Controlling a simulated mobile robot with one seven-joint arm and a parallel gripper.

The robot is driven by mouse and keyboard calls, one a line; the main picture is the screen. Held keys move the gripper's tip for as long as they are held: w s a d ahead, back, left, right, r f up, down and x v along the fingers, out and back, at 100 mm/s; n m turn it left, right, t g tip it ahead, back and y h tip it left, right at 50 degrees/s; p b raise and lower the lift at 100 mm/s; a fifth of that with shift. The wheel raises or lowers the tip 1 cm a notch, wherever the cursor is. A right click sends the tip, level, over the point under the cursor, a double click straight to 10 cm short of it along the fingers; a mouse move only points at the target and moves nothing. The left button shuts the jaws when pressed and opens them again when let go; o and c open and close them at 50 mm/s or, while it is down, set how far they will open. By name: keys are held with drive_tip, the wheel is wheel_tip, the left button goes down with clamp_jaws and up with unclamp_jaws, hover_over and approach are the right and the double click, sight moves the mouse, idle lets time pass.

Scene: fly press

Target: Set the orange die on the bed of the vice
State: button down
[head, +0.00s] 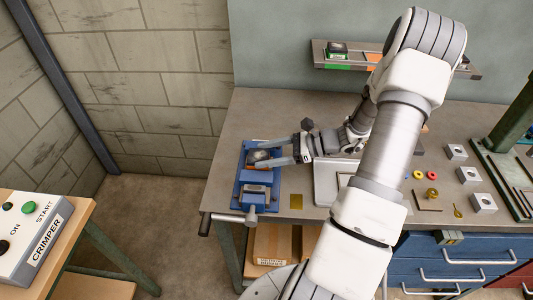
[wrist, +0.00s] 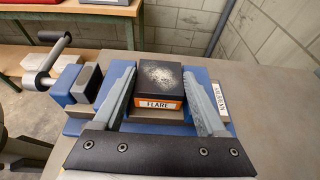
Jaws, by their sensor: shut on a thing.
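The orange die (wrist: 158,103), with a dark, speckled top and a FLARE label on its orange side, is between the fingers of my gripper (wrist: 160,80). My gripper (head: 258,155) is shut on it. The blue vice (head: 245,194) stands at the left end of the bench, and the die (head: 262,156) is over the far part of its bed. In the wrist view the vice (wrist: 80,126) shows blue on both sides of the die. The die looks upright and low over the bed; whether it touches the bed I cannot tell, as my fingers and the die hide the contact.
The vice's handle (head: 228,217) sticks out over the bench's front edge. A pale tray (head: 326,184) lies right of the vice, partly behind my arm. Several metal blocks and rings lie farther right. A shelf (head: 330,63) hangs on the wall.

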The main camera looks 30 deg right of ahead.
drive_tip(key=shift+f, duration=0.25)
idle(0.3)
idle(0.8)
unclamp_jaws()
drive_tip(key=v, duration=1.7)
drive_tip(key=shift+d+b, duration=0.2)
drive_tip(key=shift+b, duration=0.2)
drive_tip(key=shift+s+r, duration=0.1)
